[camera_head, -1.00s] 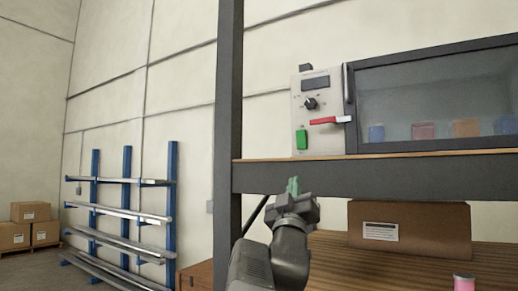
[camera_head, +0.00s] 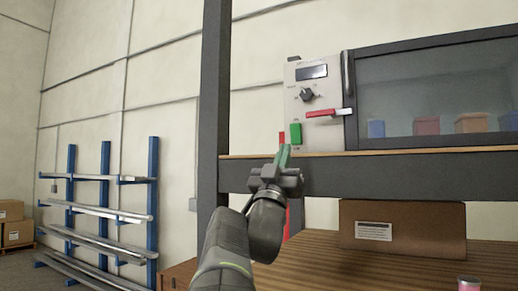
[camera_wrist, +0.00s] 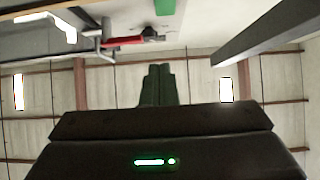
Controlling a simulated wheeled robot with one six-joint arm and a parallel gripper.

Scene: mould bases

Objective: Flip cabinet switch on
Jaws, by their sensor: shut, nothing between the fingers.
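The cabinet (camera_head: 432,90) stands on the upper shelf, with a pale control panel (camera_head: 318,127) on its left side. The panel carries a green switch (camera_head: 296,133), a red-handled lever (camera_head: 325,113), a black knob (camera_head: 307,95) and a small display (camera_head: 312,72). My gripper (camera_head: 284,152) is shut and empty, its green fingertips pointing up just below the green switch in the head view. Contact cannot be told. In the wrist view the shut fingers (camera_wrist: 159,84) point towards the green switch (camera_wrist: 165,7), with a visible gap; the red lever (camera_wrist: 124,42) is left of it.
A dark shelf beam (camera_head: 400,176) and upright post (camera_head: 213,100) frame the cabinet near my arm. A cardboard box (camera_head: 403,233) sits on the wooden lower shelf (camera_head: 340,264). A blue rack (camera_head: 110,215) with metal bars stands left.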

